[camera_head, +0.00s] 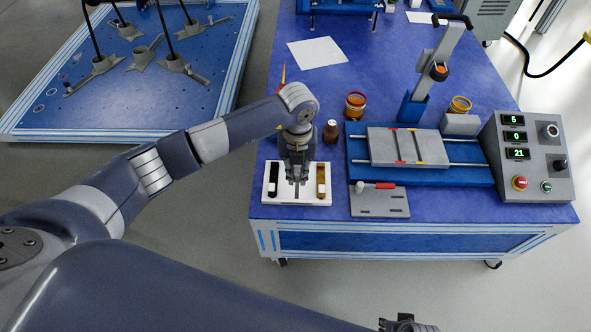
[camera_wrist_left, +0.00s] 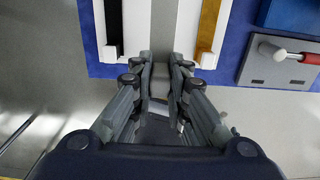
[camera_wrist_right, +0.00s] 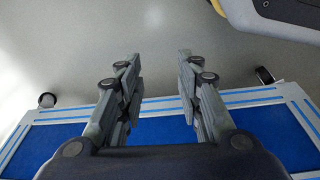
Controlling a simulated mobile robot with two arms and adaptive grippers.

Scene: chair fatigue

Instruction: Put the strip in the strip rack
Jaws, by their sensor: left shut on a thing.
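The white strip rack (camera_head: 268,199) lies near the front left of the blue table. A black strip (camera_head: 274,178) is on its left side and a brown strip (camera_head: 321,180) on its right; both show in the left wrist view, black (camera_wrist_left: 114,22) and brown (camera_wrist_left: 208,25). My left gripper (camera_head: 297,178) points down over the rack's middle, shut on a grey strip (camera_wrist_left: 162,40) between those two. I cannot tell whether the grey strip touches the rack. My right gripper (camera_wrist_right: 156,80) is open and empty, over the floor in front of the table.
Right of the rack is a grey plate with a red-handled tool (camera_head: 380,202). Behind are a brown bottle (camera_head: 330,132), an orange-rimmed jar (camera_head: 355,106) and a blue-based fixture (camera_head: 435,175). A control box (camera_head: 530,165) stands at right.

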